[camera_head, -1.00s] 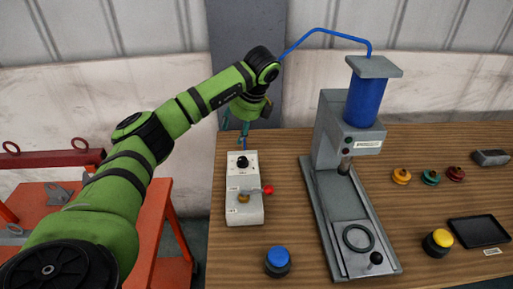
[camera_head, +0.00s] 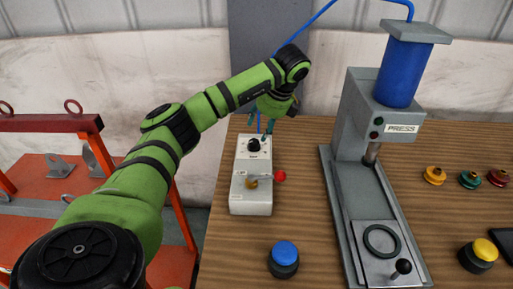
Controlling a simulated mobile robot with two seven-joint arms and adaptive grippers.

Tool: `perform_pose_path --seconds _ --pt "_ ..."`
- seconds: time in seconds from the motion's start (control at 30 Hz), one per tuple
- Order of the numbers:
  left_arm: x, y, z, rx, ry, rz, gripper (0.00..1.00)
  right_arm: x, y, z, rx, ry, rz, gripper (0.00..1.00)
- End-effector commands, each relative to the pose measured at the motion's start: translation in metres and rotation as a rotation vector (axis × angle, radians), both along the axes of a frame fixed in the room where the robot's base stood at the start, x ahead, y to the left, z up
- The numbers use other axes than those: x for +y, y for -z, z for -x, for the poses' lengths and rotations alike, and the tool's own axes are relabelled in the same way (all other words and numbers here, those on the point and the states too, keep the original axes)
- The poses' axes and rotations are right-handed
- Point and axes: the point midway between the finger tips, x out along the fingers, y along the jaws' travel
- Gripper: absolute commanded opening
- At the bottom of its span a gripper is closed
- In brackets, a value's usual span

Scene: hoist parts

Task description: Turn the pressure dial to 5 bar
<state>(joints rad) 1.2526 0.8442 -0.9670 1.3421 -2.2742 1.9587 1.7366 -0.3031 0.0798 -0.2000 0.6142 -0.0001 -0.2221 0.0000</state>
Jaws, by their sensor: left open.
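The pressure dial is a black knob (camera_head: 253,145) near the top of a pale control box (camera_head: 250,205) on the wooden table. The box also carries a brass fitting and a lever with a red ball (camera_head: 280,176). The dial's scale is too small to read. My left arm comes in from the left, and its left gripper (camera_head: 262,124) hangs at the box's far end, pointing down. Its fingers are open, just behind and above the dial; I cannot tell whether they touch anything. My right gripper is not in view.
A grey press (camera_head: 349,160) with a blue cylinder (camera_head: 400,72) stands right of the box. A blue button (camera_head: 285,257) and a yellow button (camera_head: 480,254) are near the front. Several coloured parts sit at right. A red-orange bench (camera_head: 45,185) is at left.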

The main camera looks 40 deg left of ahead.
Motion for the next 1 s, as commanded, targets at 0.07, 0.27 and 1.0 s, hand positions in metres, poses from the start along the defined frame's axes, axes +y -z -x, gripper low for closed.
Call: perform_pose_path --seconds 0.07,0.27,1.0 --pt "0.001 0.005 0.0 0.0 -0.001 0.0 0.55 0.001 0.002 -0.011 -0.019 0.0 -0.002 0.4" --pt "0.012 0.026 0.0 0.003 -0.002 -0.001 0.55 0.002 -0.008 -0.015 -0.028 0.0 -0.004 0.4" --pt "0.027 0.067 -0.002 0.0 0.0 -0.001 0.15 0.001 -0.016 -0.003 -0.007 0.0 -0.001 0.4"
